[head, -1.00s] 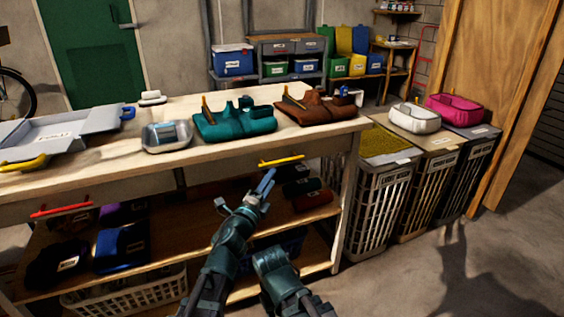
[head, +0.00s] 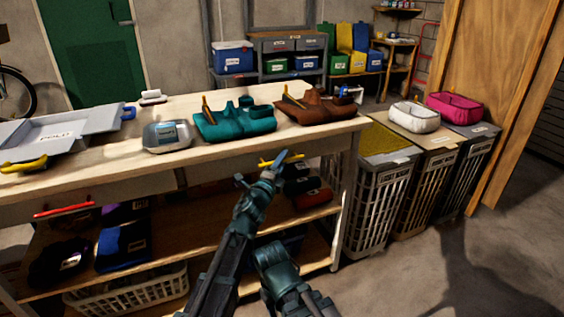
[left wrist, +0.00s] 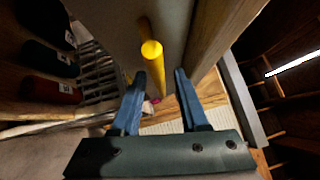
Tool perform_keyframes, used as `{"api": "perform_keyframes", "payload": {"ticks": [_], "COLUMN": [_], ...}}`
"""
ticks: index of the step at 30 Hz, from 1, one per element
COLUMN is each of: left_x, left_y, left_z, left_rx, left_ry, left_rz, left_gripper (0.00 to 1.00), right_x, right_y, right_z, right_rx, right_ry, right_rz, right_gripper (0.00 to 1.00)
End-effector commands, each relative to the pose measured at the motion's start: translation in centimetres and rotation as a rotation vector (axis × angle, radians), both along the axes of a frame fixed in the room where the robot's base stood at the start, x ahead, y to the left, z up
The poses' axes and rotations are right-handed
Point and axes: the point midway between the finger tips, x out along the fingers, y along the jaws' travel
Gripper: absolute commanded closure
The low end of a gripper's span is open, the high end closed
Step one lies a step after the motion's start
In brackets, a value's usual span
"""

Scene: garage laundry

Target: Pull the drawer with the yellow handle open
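The yellow handle (head: 265,161) is on the drawer front (head: 222,172) under the right part of the workbench top. The drawer looks closed. My left gripper (head: 266,166) is right in front of the handle and hides part of it. In the left wrist view the yellow handle (left wrist: 151,60) points toward the camera, and the two blue fingers of my left gripper (left wrist: 158,88) are spread apart with nothing held. The handle lies near the fingertips, a little closer to the left finger; I cannot tell whether they touch.
A red handle (head: 64,210) is on the bench's left part. The workbench top (head: 110,160) holds a teal caddy (head: 235,122), a brown caddy (head: 318,108) and a grey tray (head: 60,135). Laundry hampers (head: 380,200) stand close at the right. Floor in front is clear.

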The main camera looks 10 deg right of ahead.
Motion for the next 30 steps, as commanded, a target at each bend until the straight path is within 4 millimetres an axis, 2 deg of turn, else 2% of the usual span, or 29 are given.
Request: {"api": "perform_keyframes", "payload": {"ticks": [1,6,7,30], "left_x": [-0.01,-0.01,-0.01,-0.02], "left_y": [0.0,0.0,0.0,0.02], "left_z": [0.0,0.0,0.0,-0.02], "left_rx": [0.0,0.0,0.0,0.0], "left_ry": [0.0,0.0,0.0,0.0], "left_rz": [0.0,0.0,0.0,0.0], "left_gripper": [0.66,0.97,1.0,1.0], "right_x": [0.0,0.0,0.0,0.0], "right_y": [0.0,0.0,0.0,0.0], "right_z": [0.0,0.0,0.0,-0.01], "right_rx": [0.0,0.0,0.0,0.0], "right_ry": [0.0,0.0,0.0,0.0], "right_rz": [0.0,0.0,0.0,0.0], "right_gripper": [0.5,0.5,0.5,0.5]}}
